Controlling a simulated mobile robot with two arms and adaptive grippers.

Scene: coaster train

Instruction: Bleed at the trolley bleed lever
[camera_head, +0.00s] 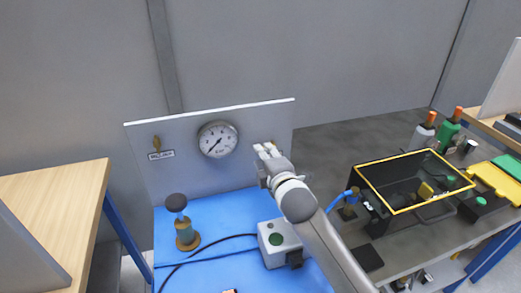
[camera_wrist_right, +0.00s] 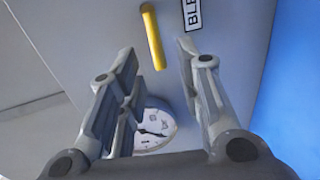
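The bleed lever (camera_head: 156,143) is a small brass-yellow handle on the trolley's grey upright panel (camera_head: 265,122), above a BLEED label (camera_head: 161,155). My right gripper (camera_head: 265,149) is in front of the panel, right of the gauge and apart from the lever. In the right wrist view the gripper (camera_wrist_right: 156,50) is open and empty. The yellow lever (camera_wrist_right: 153,36) lies beyond the fingertips; the gauge (camera_wrist_right: 152,130) shows between the fingers. My left gripper is out of view.
The blue trolley top (camera_head: 222,198) holds a brass fitting with a dark knob (camera_head: 179,222), a grey box with a green button (camera_head: 278,243) and a black cable. A wooden table (camera_head: 50,200) is left. A bench with a yellow-rimmed black crate (camera_head: 385,210) and bottles is right.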

